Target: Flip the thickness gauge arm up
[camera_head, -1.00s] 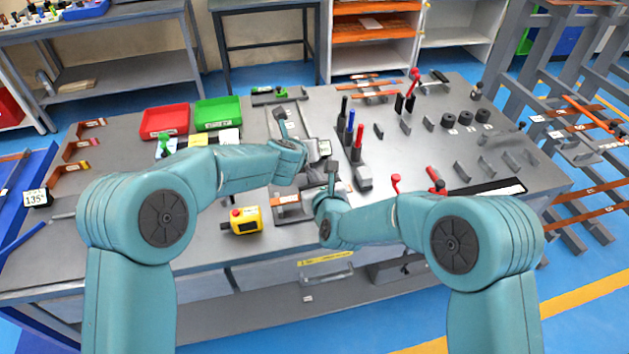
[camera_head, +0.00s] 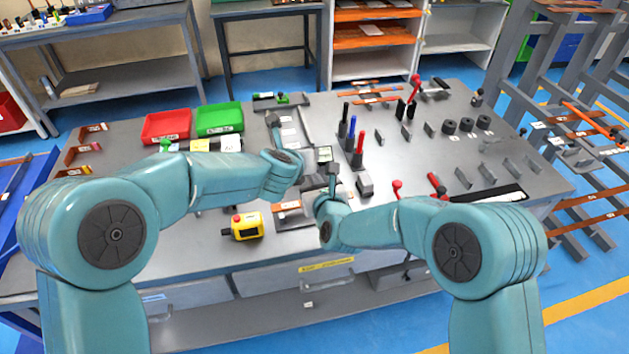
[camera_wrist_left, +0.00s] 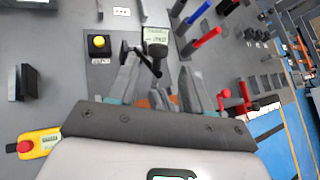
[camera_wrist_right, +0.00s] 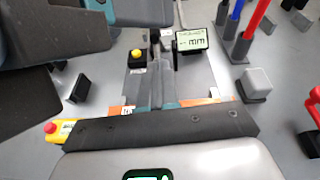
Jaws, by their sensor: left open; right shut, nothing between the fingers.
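The thickness gauge shows its display (camera_wrist_right: 193,40), reading "mm", in the right wrist view; the display (camera_head: 323,154) is also in the head view. A slim dark arm beside the display is partly hidden by my right fingers, so its angle is unclear. In the left wrist view a dark knob-like part (camera_wrist_left: 157,50) stands in front of the display. My right gripper (camera_head: 332,170) is shut and empty close to the gauge; its fingers (camera_wrist_right: 157,40) also show in the right wrist view. My left gripper (camera_head: 272,120) is open, left of the gauge; contact cannot be told.
A yellow box with a red button (camera_head: 246,226) lies left of my right gripper. Upright blue (camera_head: 351,130) and red (camera_head: 360,145) handles stand right of the gauge. A grey block (camera_wrist_right: 257,82) sits nearby. Red (camera_head: 167,124) and green (camera_head: 219,119) bins are at back left.

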